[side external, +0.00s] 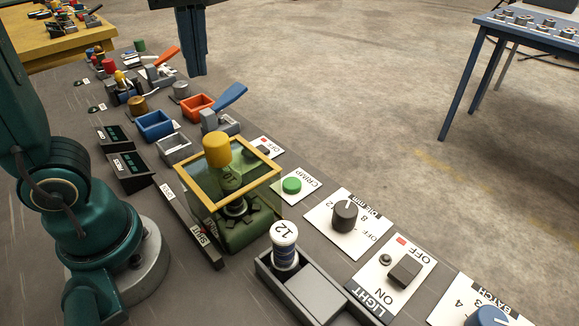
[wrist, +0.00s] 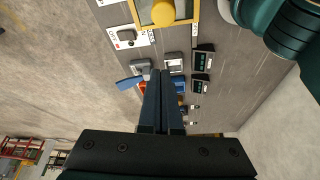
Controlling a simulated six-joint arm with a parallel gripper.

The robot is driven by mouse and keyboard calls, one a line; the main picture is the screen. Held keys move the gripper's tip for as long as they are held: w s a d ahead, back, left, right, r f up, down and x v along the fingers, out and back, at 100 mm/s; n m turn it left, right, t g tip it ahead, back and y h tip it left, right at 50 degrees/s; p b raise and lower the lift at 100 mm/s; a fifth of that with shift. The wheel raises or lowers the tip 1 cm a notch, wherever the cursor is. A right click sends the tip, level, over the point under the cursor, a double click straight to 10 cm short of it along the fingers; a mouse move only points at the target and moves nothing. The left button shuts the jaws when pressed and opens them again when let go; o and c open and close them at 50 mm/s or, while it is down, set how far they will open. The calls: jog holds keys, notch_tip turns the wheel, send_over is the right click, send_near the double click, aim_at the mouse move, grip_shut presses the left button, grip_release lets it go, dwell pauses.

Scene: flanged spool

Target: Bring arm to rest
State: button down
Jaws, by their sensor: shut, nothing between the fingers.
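My gripper (side external: 197,72) hangs at the top of the side view, above the far side of the bench and clear of everything on it. In the wrist view its two dark fingers (wrist: 163,74) lie together, shut and empty. A white and blue spool-like piece marked 12 (side external: 284,236) stands at the left end of a grey tray (side external: 318,290), well away from my gripper. A yellow-framed press box (side external: 248,190) with a yellow knob (side external: 217,148) stands mid-bench. Its yellow frame also shows at the top of the wrist view (wrist: 163,12).
A green button (side external: 291,186), a dial (side external: 344,214) and a light switch (side external: 403,271) line the bench's right side. Blue (side external: 154,125) and orange (side external: 198,106) bins and levered fixtures stand farther back. A blue table (side external: 530,30) stands apart at right. Open floor lies between.

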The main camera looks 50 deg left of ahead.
jog(key=shift+d+f, duration=0.15)
jog(key=shift+f, duration=2.25)
jog(key=shift+d+f, duration=0.1)
jog(key=shift+f, duration=2.25)
